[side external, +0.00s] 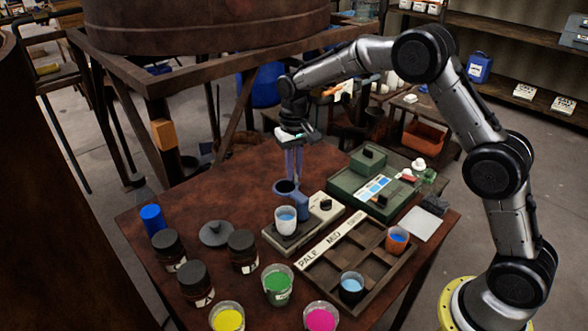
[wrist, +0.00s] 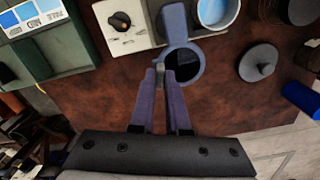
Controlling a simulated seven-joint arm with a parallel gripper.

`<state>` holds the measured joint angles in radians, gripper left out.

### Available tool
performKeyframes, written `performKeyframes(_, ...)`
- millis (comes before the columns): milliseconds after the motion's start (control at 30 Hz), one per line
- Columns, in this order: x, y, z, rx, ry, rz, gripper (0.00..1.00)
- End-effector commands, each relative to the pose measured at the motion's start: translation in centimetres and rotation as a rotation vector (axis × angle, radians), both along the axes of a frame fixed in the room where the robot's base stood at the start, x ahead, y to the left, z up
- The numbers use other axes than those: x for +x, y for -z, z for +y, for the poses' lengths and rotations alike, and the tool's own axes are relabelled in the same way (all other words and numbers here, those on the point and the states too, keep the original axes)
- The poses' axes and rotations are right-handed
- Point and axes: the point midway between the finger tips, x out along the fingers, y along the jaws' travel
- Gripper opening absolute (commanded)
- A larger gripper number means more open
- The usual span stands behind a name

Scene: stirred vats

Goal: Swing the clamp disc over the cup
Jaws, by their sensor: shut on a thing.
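The clamp disc (side external: 287,187) is a blue-grey ring with a dark centre on a blue-grey arm; it also shows in the wrist view (wrist: 197,67). It sits beside the cup (side external: 286,218), not over it. The cup is white, holds blue liquid, and stands open and upright on a pale stirrer base (side external: 309,229). The cup also shows at the top of the wrist view (wrist: 216,13). My gripper (wrist: 169,73) has its purple fingers shut on a small grey tab at the ring's edge. In the side view my gripper (side external: 293,176) points down, and its fingertips partly merge with the disc.
A green box (side external: 361,189) with a dark knob stands right of the base. A compartment tray (side external: 320,275) holds small cups. Dark jars (side external: 242,248), a loose dark lid (side external: 215,233) and paint cups (side external: 277,283) stand at the front. Brown tabletop behind the disc is clear.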

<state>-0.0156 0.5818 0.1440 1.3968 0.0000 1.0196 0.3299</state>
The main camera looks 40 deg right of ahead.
Motion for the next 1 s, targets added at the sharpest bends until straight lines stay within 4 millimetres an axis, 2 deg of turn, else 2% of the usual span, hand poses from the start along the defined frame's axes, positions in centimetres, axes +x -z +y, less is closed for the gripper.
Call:
performKeyframes(567, 0.1, -0.1, 0.1, 0.000, -0.019, -0.002, 0.00)
performKeyframes(767, 0.3, -0.1, 0.7, 0.000, -0.101, -0.003, 0.00)
performKeyframes(1000, 0.7, -0.1, 1.9, 0.000, -0.291, -0.003, 0.00)
